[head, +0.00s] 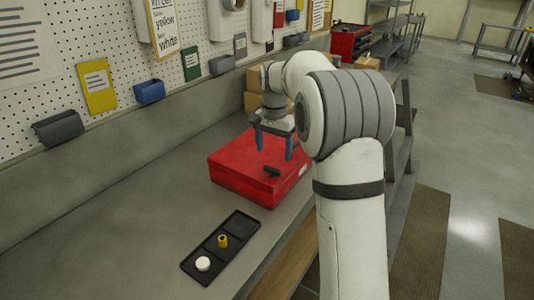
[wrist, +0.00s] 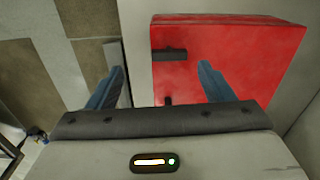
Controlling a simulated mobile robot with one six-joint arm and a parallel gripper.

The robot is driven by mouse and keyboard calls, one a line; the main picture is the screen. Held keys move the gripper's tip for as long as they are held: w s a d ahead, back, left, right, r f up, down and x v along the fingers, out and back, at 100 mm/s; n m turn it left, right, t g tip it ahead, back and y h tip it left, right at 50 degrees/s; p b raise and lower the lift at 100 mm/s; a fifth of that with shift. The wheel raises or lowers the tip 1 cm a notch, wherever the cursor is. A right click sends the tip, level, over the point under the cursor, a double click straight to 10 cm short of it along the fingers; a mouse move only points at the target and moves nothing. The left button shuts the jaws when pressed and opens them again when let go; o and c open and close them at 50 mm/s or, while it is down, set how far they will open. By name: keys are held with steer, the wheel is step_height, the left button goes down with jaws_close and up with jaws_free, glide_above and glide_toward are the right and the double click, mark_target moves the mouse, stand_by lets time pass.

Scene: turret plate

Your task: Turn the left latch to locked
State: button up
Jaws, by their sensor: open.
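A red box (head: 240,178) sits on the grey bench, and its flat red face fills the right of the wrist view (wrist: 235,60). A short black latch bar (head: 271,171) is on the box top near its right edge. In the wrist view, this bar (wrist: 169,55) lies crosswise between the fingertips in the picture. A second small dark part (wrist: 168,100) shows close to the gripper body, mostly hidden. I cannot tell which is the left latch. My gripper (head: 274,154) is open and empty, blue fingers pointing down above the box; it also shows in the wrist view (wrist: 160,66).
Cardboard boxes (head: 254,80) stand behind. A pegboard wall runs along the left. The bench left of the box is clear.

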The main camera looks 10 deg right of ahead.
mark_target(272, 169)
steer(key=shift+w+m, duration=0.3)
steer(key=shift+w, duration=0.75)
steer(key=shift+w+f+p, duration=0.1)
steer(key=shift+f+p, duration=0.2)
steer(key=shift+f, duration=0.05)
step_height(272, 169, down, 7)
steer(key=shift+f+p, duration=0.15)
steer(key=shift+p, duration=0.45)
